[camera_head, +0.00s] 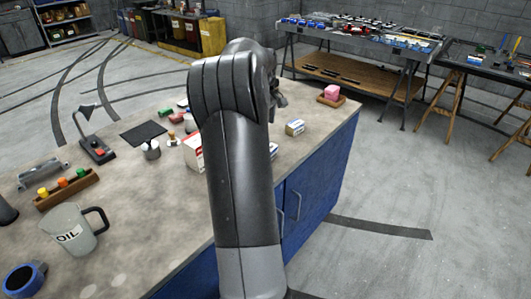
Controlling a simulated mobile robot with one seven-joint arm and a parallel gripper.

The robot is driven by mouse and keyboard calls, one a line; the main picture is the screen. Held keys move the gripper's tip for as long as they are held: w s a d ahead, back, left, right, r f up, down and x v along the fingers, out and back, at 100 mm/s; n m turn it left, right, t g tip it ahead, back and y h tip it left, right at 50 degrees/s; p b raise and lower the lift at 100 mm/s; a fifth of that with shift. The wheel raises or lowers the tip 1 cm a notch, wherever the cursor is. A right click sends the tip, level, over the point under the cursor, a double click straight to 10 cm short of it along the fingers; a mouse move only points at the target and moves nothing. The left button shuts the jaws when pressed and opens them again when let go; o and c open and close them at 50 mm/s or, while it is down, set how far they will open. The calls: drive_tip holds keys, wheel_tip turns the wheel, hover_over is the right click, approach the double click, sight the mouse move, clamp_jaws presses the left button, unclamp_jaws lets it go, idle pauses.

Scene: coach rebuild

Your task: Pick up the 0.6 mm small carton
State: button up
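A small white carton with blue and yellow marks (295,127) sits on the workbench top (318,135), right of my arm. A larger white and red box (193,152) shows left of my arm. I cannot read 0.6 mm on any of them. My gripper (279,98) is mostly hidden behind my arm; only dark parts show near the bench's far side. I cannot see its fingers clearly or whether it holds anything.
A pink block on a wooden tray (331,95) stands at the far right corner. An oil jug (75,230), a rack of coloured knobs (68,188), a black mat (143,133) and a black stand (97,146) occupy the left. The right bench edge is near the cartons.

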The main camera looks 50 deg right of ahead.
drive_tip(key=d, duration=0.1)
drive_tip(key=d+f, duration=0.1)
drive_tip(key=d, duration=0.1)
drive_tip(key=shift+s+f, duration=0.3)
drive_tip(key=shift+s, duration=0.1)
wheel_tip(320, 180, down, 5)
drive_tip(key=shift+r, duration=0.15)
drive_tip(key=shift+w+a+f, duration=0.1)
drive_tip(key=shift+a+f, duration=0.1)
drive_tip(key=shift+f, duration=1.4)
drive_tip(key=shift+a+f, duration=0.15)
drive_tip(key=shift+f, duration=1.4)
drive_tip(key=c, duration=1.1)
